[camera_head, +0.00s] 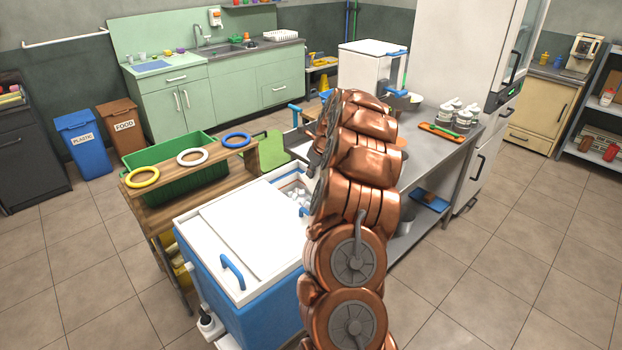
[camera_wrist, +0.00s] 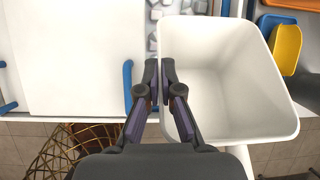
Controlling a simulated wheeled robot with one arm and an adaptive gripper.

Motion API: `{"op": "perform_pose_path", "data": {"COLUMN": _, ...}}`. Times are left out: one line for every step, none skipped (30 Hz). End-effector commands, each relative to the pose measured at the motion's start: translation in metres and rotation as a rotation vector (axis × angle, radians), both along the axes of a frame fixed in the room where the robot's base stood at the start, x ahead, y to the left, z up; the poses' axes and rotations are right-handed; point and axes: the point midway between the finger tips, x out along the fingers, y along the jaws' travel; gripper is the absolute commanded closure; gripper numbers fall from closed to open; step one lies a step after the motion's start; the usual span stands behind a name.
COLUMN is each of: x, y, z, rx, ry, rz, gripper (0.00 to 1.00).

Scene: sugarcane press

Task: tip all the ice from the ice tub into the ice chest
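The ice chest (camera_head: 250,308) is a blue box with a white top and a white lid (camera_head: 245,232) with a blue handle. Its lid is partly open, and grey-white ice (camera_head: 296,194) shows in the gap. In the wrist view, ice (camera_wrist: 153,40) also shows between the lid (camera_wrist: 75,55) and the white ice tub (camera_wrist: 228,85). The tub looks empty inside and sits at the right, beside and partly over the opening; its exact tilt is unclear. My gripper (camera_wrist: 160,72) is closed on the tub's left rim. In the head view my arm hides the gripper and tub.
A wooden stand with rings and a green bin (camera_head: 175,170) stands left of the chest. A steel counter (camera_head: 430,150) runs behind my arm. In the wrist view, a yellow container (camera_wrist: 286,48) lies past the tub and a wicker basket (camera_wrist: 60,150) is lower left.

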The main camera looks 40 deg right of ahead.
Motion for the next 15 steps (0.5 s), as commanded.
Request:
{"op": "perform_pose_path", "data": {"x": -0.0007, "y": 0.0011, "z": -0.0060, "rx": 0.001, "ry": -0.021, "rz": 0.001, "gripper": 1.00}}
{"op": "perform_pose_path", "data": {"x": -0.0014, "y": 0.0016, "z": -0.0069, "rx": 0.002, "ry": -0.032, "rz": 0.000, "gripper": 1.00}}
{"op": "perform_pose_path", "data": {"x": -0.0024, "y": 0.0023, "z": -0.0079, "rx": 0.003, "ry": -0.048, "rz": 0.002, "gripper": 1.00}}
{"op": "perform_pose_path", "data": {"x": -0.0028, "y": 0.0021, "z": -0.0080, "rx": 0.004, "ry": -0.058, "rz": 0.002, "gripper": 1.00}}
{"op": "perform_pose_path", "data": {"x": -0.0032, "y": 0.0019, "z": -0.0078, "rx": 0.004, "ry": -0.069, "rz": 0.001, "gripper": 1.00}}
{"op": "perform_pose_path", "data": {"x": -0.0035, "y": 0.0018, "z": -0.0072, "rx": 0.002, "ry": -0.083, "rz": 0.001, "gripper": 1.00}}
{"op": "perform_pose_path", "data": {"x": -0.0037, "y": 0.0018, "z": -0.0067, "rx": 0.002, "ry": -0.095, "rz": 0.002, "gripper": 1.00}}
{"op": "perform_pose_path", "data": {"x": -0.0041, "y": 0.0017, "z": -0.0066, "rx": 0.001, "ry": -0.106, "rz": 0.003, "gripper": 1.00}}
{"op": "perform_pose_path", "data": {"x": -0.0046, "y": 0.0014, "z": -0.0065, "rx": 0.000, "ry": -0.121, "rz": 0.001, "gripper": 1.00}}
{"op": "perform_pose_path", "data": {"x": -0.0050, "y": 0.0013, "z": -0.0068, "rx": 0.000, "ry": -0.132, "rz": 0.001, "gripper": 1.00}}
{"op": "perform_pose_path", "data": {"x": -0.0054, "y": 0.0012, "z": -0.0072, "rx": 0.000, "ry": -0.143, "rz": 0.000, "gripper": 1.00}}
{"op": "perform_pose_path", "data": {"x": -0.0056, "y": 0.0011, "z": -0.0074, "rx": 0.000, "ry": -0.156, "rz": 0.001, "gripper": 1.00}}
{"op": "perform_pose_path", "data": {"x": -0.0059, "y": 0.0009, "z": -0.0074, "rx": -0.001, "ry": -0.165, "rz": 0.002, "gripper": 1.00}}
{"op": "perform_pose_path", "data": {"x": -0.0063, "y": 0.0009, "z": -0.0074, "rx": -0.002, "ry": -0.175, "rz": 0.001, "gripper": 1.00}}
{"op": "perform_pose_path", "data": {"x": -0.0070, "y": 0.0007, "z": -0.0074, "rx": -0.002, "ry": -0.189, "rz": 0.001, "gripper": 1.00}}
